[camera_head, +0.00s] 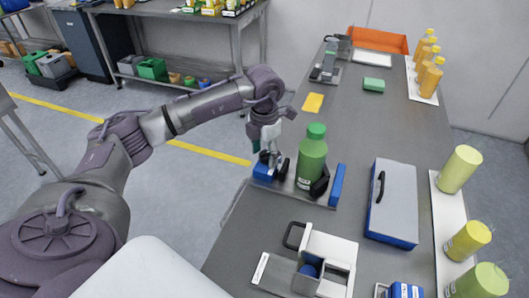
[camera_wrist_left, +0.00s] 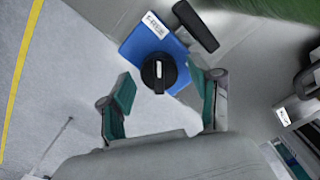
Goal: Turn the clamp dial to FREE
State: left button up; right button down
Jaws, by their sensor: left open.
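In the head view the blue block (camera_head: 264,172) sits at the table's left edge, left of a green bottle (camera_head: 311,163). My left gripper (camera_head: 268,152) is above the block, pointing down. In the left wrist view its open fingers (camera_wrist_left: 161,93) stand on either side of the dial with gaps, apart from it. In the head view the dial is largely hidden by the gripper.
Black clamp pads (camera_head: 319,184) and a blue upright plate (camera_head: 337,185) stand by the bottle. A grey-lidded blue case (camera_head: 393,200) lies to the right. A white fixture (camera_head: 325,253) stands in front. Yellow bottles (camera_head: 459,169) line the right edge. The table behind the bottle is mostly clear.

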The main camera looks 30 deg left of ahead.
aim_at(264, 155)
pick_arm(q)
notch_tip(264, 155, up, 12)
dwell(0.5)
dwell(0.5)
